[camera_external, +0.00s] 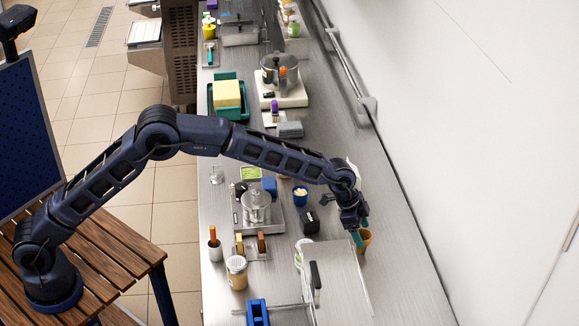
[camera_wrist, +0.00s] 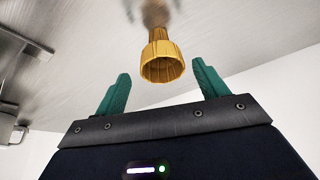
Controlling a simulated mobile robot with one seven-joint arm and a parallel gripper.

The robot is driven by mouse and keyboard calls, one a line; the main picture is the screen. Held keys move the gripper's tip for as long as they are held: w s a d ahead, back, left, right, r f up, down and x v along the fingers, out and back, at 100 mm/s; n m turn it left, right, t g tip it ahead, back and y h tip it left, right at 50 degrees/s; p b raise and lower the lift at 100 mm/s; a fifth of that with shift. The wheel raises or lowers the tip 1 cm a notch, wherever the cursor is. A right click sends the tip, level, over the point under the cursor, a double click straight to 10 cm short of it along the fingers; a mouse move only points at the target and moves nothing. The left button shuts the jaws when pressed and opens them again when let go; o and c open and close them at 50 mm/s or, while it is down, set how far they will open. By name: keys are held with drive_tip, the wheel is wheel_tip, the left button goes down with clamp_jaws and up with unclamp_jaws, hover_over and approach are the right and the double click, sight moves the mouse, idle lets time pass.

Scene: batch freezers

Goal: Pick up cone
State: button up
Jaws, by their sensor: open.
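The cone (camera_wrist: 162,62) is golden and ribbed, with its open, wider end toward the camera in the wrist view. It stands on the steel counter, near the wall side, and its narrow part points away. In the external view the cone (camera_external: 366,237) shows partly beside a green finger. My gripper (camera_wrist: 161,76) is open and empty, its two green fingers apart on either side of the cone in the picture. In the external view my gripper (camera_external: 359,238) is low over the counter, right at the cone. I cannot tell whether a finger touches it.
A flat steel plate with a dark handle (camera_external: 316,283) lies left of the cone. A black box (camera_external: 309,222) and a blue cup (camera_external: 300,195) stand farther left. A lidded jar (camera_external: 237,272) is near the front edge. The counter right of the cone is clear up to the wall.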

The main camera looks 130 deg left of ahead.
sight(365, 239)
drive_tip(key=x, duration=0.4)
drive_tip(key=shift+a+f, duration=0.15)
drive_tip(key=shift+f, duration=0.15)
drive_tip(key=c, duration=1)
